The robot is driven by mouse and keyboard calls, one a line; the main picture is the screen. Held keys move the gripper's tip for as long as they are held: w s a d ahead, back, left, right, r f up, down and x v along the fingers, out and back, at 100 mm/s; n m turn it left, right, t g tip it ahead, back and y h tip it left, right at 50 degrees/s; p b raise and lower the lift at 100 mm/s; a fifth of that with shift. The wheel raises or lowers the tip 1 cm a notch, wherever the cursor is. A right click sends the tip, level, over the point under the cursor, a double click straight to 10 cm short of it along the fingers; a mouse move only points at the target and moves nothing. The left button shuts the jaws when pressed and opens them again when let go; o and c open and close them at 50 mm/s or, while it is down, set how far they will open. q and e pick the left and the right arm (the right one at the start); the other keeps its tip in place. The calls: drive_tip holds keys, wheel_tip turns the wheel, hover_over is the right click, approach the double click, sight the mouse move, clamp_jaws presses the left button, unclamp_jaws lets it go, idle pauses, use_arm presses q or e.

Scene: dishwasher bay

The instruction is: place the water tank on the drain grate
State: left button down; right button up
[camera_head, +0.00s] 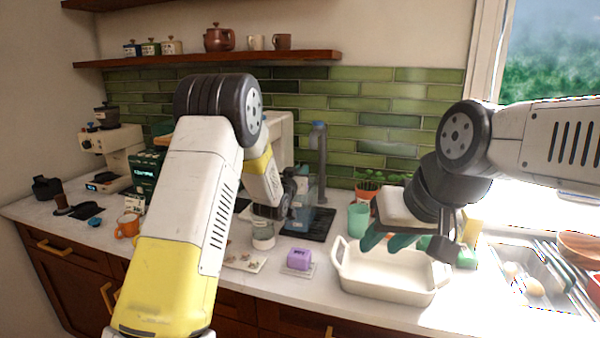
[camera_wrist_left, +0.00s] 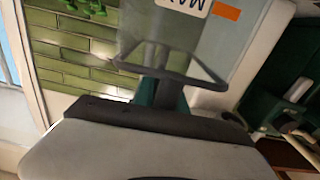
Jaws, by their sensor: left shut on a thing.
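The water tank (camera_head: 302,213) is a see-through bluish container with a handle, over the back of the counter in the head view. In the left wrist view the clear tank (camera_wrist_left: 190,45) shows a "MAX" label and an orange mark. My left gripper (camera_head: 287,203) is shut on the tank, at its handle side. The drain grate (camera_head: 322,226) is a dark flat slab, partly behind the tank; I cannot tell whether the tank touches it. My right gripper (camera_head: 402,243), with teal fingers, hangs over the white baking dish; its opening is unclear.
The white dish (camera_head: 392,285) stands at the front right, left of the sink (camera_head: 530,285). A teal cup (camera_head: 358,219) stands right of the grate. A grey tap-like post (camera_head: 319,155) rises behind it. A purple block (camera_head: 299,258) and a jar (camera_head: 263,236) stand in front.

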use_arm(q)
drive_tip(key=c, duration=1.3)
unclamp_jaws()
drive_tip(key=shift+f, duration=0.2)
drive_tip(key=v, duration=0.7)
drive_tip(key=shift+s+a+r, duration=0.1)
drive_tip(key=shift+s+r, duration=0.1)
drive_tip(key=shift+s, duration=0.15)
